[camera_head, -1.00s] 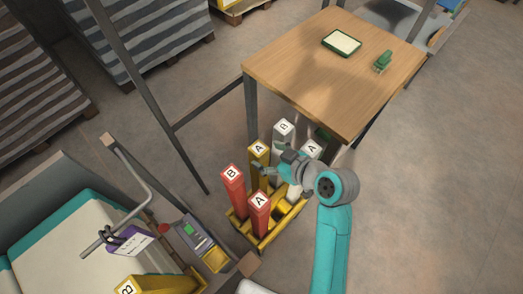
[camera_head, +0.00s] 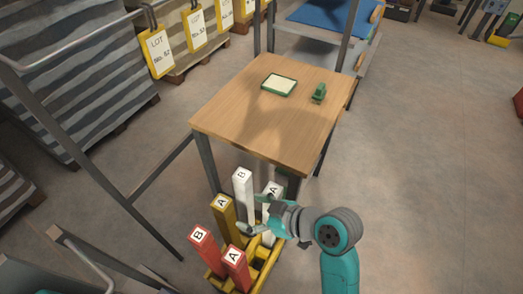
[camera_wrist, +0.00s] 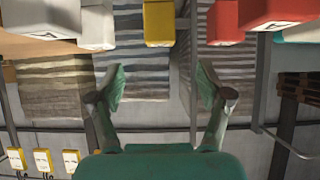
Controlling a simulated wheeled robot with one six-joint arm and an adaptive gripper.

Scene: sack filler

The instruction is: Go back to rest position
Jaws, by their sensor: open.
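My gripper (camera_head: 258,213) is beside the white and yellow posts in the head view. In the wrist view its two fingers (camera_wrist: 160,95) are spread apart with nothing between them. The yellow rack (camera_head: 262,268) holds red posts marked B (camera_head: 205,248) and A (camera_head: 236,266), a yellow post marked A (camera_head: 223,213), and white posts marked B (camera_head: 243,186) and A (camera_head: 273,196). In the wrist view the yellow post (camera_wrist: 159,22) and a red post (camera_wrist: 225,22) show at the top edge. My forearm covers part of the rack's right side.
A wooden table (camera_head: 240,105) behind the rack carries a green-framed tray (camera_head: 278,84) and a small green object (camera_head: 319,93). Striped sack stacks (camera_head: 75,75) and a metal frame stand at left. The floor at right (camera_head: 430,180) is clear.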

